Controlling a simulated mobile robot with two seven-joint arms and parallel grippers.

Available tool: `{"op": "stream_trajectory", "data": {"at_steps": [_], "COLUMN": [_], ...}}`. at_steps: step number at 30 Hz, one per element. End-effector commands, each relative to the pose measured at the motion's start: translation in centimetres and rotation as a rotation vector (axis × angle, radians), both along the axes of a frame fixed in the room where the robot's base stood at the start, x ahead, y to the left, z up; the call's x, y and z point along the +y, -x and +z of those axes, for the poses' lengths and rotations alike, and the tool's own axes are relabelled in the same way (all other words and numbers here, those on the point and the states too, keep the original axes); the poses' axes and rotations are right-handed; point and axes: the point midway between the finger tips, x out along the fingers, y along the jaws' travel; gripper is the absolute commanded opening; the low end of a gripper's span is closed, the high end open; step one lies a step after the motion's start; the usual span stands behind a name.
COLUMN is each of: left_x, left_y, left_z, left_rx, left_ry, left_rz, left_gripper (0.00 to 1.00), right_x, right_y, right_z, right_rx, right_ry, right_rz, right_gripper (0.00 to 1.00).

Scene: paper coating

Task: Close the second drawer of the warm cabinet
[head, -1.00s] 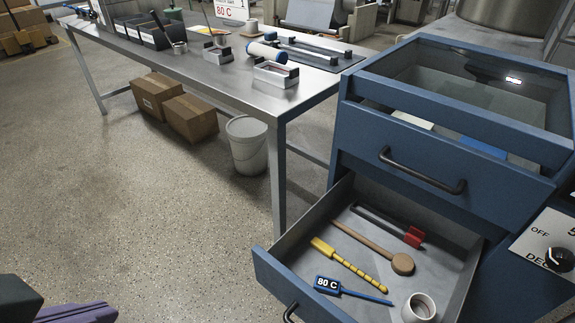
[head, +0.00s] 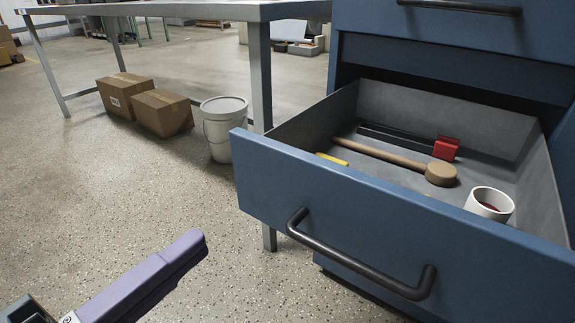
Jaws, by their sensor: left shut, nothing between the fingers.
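The blue warm cabinet (head: 455,55) stands at the right. Its second drawer (head: 345,215) is pulled well out, with a dark bar handle (head: 360,256) across its front. Inside lie a red-ended tool with a dark shaft (head: 446,148), a wooden tool with a round head (head: 441,173), a yellow tool (head: 332,159) mostly hidden by the drawer front, and a white cup (head: 490,203). My left gripper (head: 193,243), purple, is at the lower left, shut and empty, apart from the drawer front and left of the handle. My right gripper is out of view.
The drawer above, with its own handle (head: 462,7), looks shut. A steel table (head: 190,10) stands behind at the left, its leg close to the open drawer. Two cardboard boxes (head: 160,112) and a white bucket (head: 223,128) sit under it. The floor at left is clear.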

Motion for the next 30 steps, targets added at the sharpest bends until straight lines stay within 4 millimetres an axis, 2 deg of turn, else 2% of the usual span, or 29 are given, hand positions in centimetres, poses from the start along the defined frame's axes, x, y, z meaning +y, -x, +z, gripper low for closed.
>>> {"op": "stream_trajectory", "data": {"at_steps": [5,21,30], "left_x": [-0.9,-6.8,-8.0], "left_y": [-0.9,-9.7,-11.4], "left_z": [0.0,-0.1,0.0], "left_rx": [-0.016,-0.014,-0.01], "left_ry": [-0.005,-0.004,-0.003], "left_rz": [-0.014,-0.011,-0.01], "left_gripper": [0.0,0.0,0.0], "right_x": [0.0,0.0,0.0], "right_y": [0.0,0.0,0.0], "right_z": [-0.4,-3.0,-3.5], "right_rx": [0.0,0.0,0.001], "right_ry": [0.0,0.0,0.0], "right_rz": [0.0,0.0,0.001], "right_gripper": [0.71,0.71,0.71]}}
